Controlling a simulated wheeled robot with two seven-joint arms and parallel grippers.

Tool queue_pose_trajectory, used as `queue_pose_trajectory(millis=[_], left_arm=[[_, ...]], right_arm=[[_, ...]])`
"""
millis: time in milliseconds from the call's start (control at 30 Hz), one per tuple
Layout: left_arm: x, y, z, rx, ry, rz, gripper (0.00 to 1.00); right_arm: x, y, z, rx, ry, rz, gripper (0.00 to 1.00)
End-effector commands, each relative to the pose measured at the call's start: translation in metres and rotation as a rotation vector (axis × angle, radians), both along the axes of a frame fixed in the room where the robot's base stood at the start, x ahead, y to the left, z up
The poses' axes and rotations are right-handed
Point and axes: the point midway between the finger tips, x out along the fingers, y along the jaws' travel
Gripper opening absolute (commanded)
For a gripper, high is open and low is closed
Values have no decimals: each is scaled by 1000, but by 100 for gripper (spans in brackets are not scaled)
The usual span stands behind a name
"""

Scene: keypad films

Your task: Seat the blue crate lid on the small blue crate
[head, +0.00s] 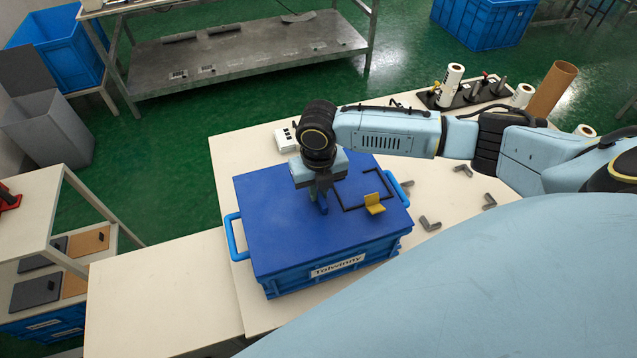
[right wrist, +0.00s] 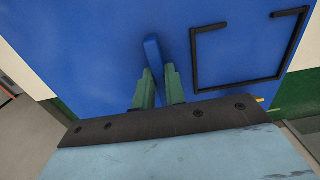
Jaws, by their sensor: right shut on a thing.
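The blue crate lid (head: 285,235) lies flat and level over the small blue crate (head: 290,283), covering its top. I cannot tell whether its edge touches the rim all round. My right gripper (head: 321,205) points down at the lid and is shut on its upright blue grip. The right wrist view shows the grip (right wrist: 153,55) between the green fingers (right wrist: 160,88). The crate's side handles (head: 234,238) stick out left and right, and a white label (head: 337,266) faces the front. My left gripper is not in view.
A black bracket outline (head: 350,208) and a yellow piece (head: 374,204) are on the lid, right of my gripper. Several grey angle pieces (head: 429,224) lie on the pale table (head: 450,205). A rack with rolls (head: 470,92) stands at the back right. The table's front left (head: 160,290) is clear.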

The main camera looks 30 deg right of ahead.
Motion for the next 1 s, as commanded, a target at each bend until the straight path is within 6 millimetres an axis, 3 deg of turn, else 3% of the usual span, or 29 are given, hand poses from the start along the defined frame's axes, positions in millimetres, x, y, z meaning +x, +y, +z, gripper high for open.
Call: queue_pose_trajectory(millis=[933,967,1000], left_arm=[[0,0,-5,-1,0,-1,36],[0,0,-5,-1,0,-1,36],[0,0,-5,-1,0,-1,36]], right_arm=[[0,0,-12,0,0,0,0],[0,0,-12,0,0,0,15],[0,0,-12,1,0,0,20]])
